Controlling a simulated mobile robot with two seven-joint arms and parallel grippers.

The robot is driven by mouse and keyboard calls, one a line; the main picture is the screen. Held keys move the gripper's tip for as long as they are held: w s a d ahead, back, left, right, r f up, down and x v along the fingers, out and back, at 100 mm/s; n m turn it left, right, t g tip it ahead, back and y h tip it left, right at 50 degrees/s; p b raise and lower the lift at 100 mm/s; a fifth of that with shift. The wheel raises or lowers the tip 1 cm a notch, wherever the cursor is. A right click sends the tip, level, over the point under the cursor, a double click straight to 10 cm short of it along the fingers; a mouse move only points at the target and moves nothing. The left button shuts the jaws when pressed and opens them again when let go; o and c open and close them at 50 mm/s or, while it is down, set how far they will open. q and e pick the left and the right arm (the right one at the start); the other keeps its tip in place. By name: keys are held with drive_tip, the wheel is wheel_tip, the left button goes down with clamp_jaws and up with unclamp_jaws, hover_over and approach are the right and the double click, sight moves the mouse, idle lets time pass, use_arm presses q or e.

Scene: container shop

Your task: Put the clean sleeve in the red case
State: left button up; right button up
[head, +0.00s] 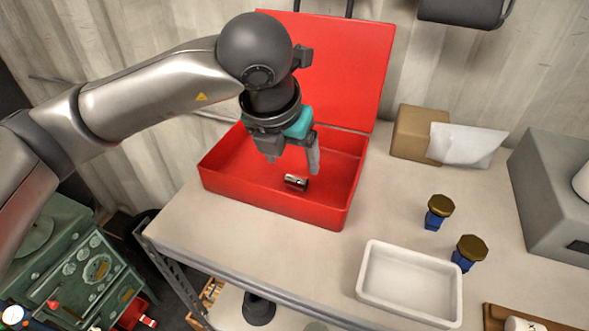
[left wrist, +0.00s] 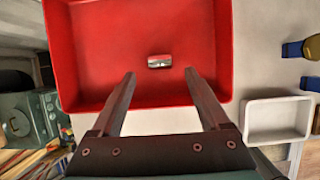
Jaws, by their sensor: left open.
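The red case (head: 262,202) stands open on the workbench, its lid (head: 345,60) raised at the back. A small shiny metal sleeve (head: 296,182) lies on the floor of the case; it also shows in the left wrist view (left wrist: 159,62). My left gripper (head: 291,172) is above the case, pointing down, with its fingers apart and nothing between them. In the left wrist view the sleeve lies beyond the fingertips (left wrist: 160,72), apart from them. My right gripper does not show.
A white tray (head: 410,308) that looks empty stands at the front. Two blue items with brass-coloured tops (head: 438,210) (head: 469,251) stand behind it. A cardboard box (head: 409,135) with a white sheet and a grey machine (head: 550,190) are at the right. Clear bench lies between.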

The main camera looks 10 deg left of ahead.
use_arm(q)
drive_tip(key=v, duration=0.6)
drive_tip(key=shift+r, duration=0.2)
drive_tip(key=shift+f, duration=0.1)
